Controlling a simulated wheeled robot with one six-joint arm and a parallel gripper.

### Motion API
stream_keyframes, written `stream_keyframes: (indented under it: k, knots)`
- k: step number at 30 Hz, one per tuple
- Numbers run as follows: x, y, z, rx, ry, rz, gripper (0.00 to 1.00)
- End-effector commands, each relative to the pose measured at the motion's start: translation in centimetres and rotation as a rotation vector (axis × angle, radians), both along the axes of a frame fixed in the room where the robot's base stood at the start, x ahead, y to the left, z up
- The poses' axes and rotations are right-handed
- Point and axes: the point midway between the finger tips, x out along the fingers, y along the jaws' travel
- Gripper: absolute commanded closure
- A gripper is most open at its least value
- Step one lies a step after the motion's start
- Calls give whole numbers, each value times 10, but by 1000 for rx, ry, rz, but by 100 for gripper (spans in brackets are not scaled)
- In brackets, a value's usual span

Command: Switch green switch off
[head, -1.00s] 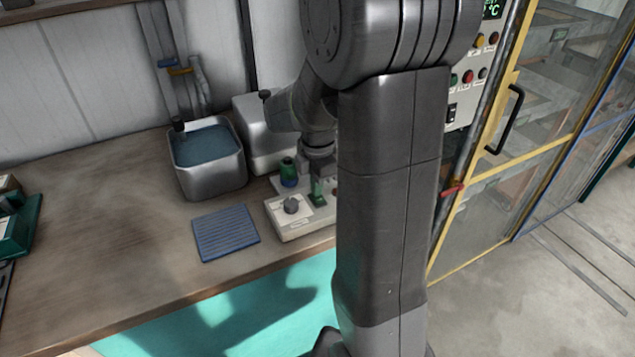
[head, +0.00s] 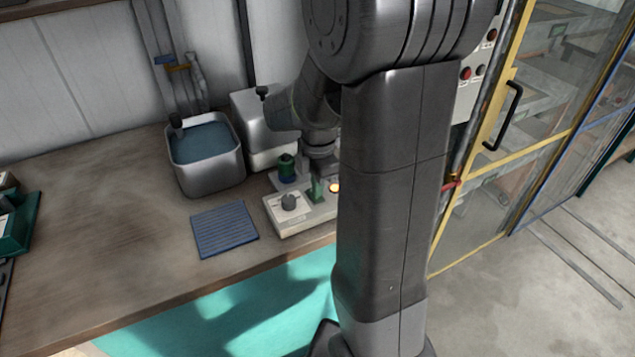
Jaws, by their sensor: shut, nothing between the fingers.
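The green switch (head: 317,194) stands up from the top of a pale control box (head: 300,217) on the workbench. My gripper (head: 319,178) points down, directly over the green switch. It is shut and holds nothing. Its tips are small and dark here, and I cannot tell whether they touch the switch. A bright yellow-orange lamp (head: 334,188) shows on the box to the right of the switch. A grey round knob (head: 289,202) sits to its left. My own arm hides the right end of the box.
A metal basin of blue liquid (head: 206,153) and a ribbed blue pad (head: 224,229) lie to the left. A green-and-dark cylinder (head: 287,168) stands behind the box. A yellow-framed glass door (head: 505,150) is on the right. The left bench surface (head: 110,230) is clear.

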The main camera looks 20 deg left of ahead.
Motion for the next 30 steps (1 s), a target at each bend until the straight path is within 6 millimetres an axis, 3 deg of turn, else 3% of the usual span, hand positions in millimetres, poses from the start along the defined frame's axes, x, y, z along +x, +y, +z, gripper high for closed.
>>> stream_keyframes:
  k: [1,18,30]
  knots:
    - [0,2,14,2,-3,0,100]
    - [-2,5,120,10,-14,-4,100]
    - [-2,4,134,9,-13,-4,100]
